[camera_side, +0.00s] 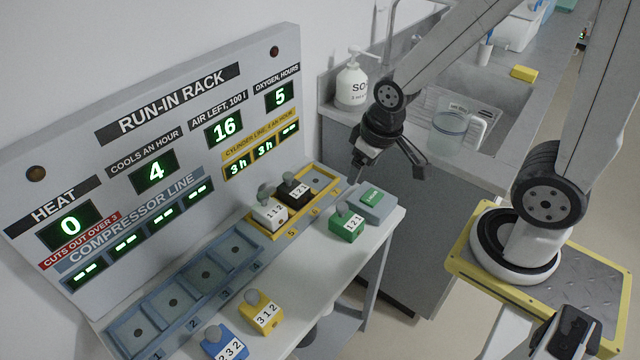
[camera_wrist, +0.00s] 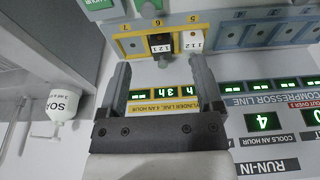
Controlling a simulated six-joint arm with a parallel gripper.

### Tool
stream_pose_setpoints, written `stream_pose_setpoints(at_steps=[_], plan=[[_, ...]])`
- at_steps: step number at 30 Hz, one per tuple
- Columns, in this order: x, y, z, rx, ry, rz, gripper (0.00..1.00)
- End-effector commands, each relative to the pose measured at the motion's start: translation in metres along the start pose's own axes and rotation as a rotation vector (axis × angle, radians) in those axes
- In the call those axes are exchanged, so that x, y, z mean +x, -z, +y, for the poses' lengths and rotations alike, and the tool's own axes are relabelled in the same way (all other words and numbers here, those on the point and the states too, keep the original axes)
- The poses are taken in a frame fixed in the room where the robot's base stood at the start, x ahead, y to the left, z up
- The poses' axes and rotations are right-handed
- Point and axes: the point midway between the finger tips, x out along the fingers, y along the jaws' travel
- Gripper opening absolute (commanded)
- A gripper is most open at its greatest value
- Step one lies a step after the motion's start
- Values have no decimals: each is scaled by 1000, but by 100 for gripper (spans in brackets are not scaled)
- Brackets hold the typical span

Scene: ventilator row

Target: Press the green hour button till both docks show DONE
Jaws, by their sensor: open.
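The green hour button (camera_side: 372,196) sits on a grey box at the right end of the bench; a green patch that seems to be it shows at the wrist view's top left edge (camera_wrist: 97,4). My gripper (camera_side: 388,168) is open and empty, above and apart from the button; its fingers also show in the wrist view (camera_wrist: 160,68). A white block 112 (camera_side: 270,214) stands in cylinder dock 5 and a black block 121 (camera_side: 297,191) in dock 6. The two lit cylinder displays (camera_side: 251,162) both read 3h, the third shows dashes. Neither shows DONE.
A green block 121 (camera_side: 346,225) stands beside the button. Yellow (camera_side: 262,315) and blue (camera_side: 226,344) blocks stand in front of the empty compressor docks (camera_side: 168,306). The board (camera_side: 175,100) reads heat 0, cools 4, air 16, oxygen 5. A soap bottle (camera_side: 352,85) and jug (camera_side: 448,135) stand behind.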

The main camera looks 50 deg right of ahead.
Motion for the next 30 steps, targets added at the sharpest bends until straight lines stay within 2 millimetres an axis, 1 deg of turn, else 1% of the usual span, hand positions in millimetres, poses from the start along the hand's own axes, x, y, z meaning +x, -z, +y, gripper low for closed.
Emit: stream_pose_setpoints(at_steps=[12,13,14,15,17,18,20,21,30], plan=[[0,0,0,0,0,0,84],[0,0,0,0,0,0,78],[0,0,0,0,0,0,68],[0,0,0,0,0,0,55],[0,0,0,0,0,0,36],[0,0,0,0,0,0,24],[0,0,0,0,0,0,5],[0,0,0,0,0,0,0],[0,0,0,0,0,0,0]])
